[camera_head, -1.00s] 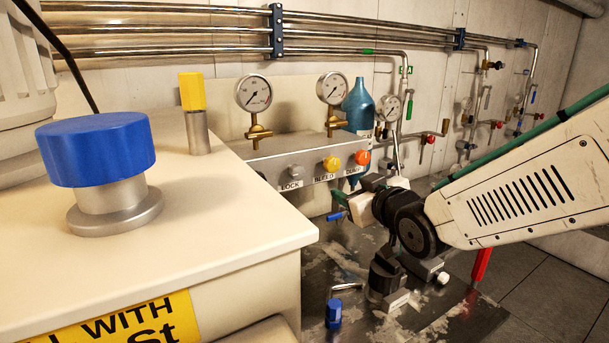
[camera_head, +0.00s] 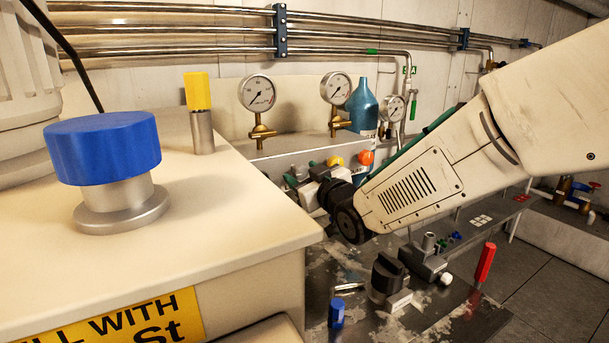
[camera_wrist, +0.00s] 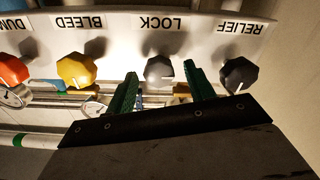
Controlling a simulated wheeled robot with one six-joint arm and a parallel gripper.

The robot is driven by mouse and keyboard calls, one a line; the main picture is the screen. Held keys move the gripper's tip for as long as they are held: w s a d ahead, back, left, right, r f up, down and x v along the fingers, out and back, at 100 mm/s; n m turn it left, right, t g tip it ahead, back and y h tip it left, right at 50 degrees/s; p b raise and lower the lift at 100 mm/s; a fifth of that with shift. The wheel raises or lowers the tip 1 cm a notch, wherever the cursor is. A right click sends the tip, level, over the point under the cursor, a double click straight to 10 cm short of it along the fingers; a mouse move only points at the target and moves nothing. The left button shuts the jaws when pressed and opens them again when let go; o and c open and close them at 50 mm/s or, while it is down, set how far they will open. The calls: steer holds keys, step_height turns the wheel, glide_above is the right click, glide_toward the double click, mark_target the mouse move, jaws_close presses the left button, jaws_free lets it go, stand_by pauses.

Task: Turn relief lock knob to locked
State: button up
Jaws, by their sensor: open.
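The grey LOCK knob (camera_wrist: 154,70) sits on the pale control panel (camera_wrist: 205,42) in the wrist view, where the labels appear upside down. A short light mark shows on its lower face. My gripper (camera_wrist: 160,72) is open, with one green finger on each side of the LOCK knob and visible gaps beside it. I cannot tell whether the fingertips reach past its face. In the head view my gripper (camera_head: 297,181) is at the panel front, and the LOCK knob is hidden behind it.
The black RELIEF knob (camera_wrist: 239,75) is close beside one finger. The yellow BLEED knob (camera_wrist: 76,70) is on the other side, with the orange DUMP knob (camera_wrist: 13,71) beyond. A cream cabinet (camera_head: 250,205) with a blue cap (camera_head: 103,147) stands left of the arm.

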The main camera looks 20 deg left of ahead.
steer(key=c, duration=1)
steer(key=shift+o, duration=0.2)
steer(key=m, duration=0.4)
steer(key=shift+m, duration=0.4)
steer(key=m, duration=0.4)
steer(key=shift+w, duration=0.1)
steer(key=m, duration=0.5)
steer(key=shift+d+f, duration=0.1)
steer(key=shift+m, duration=2.1)
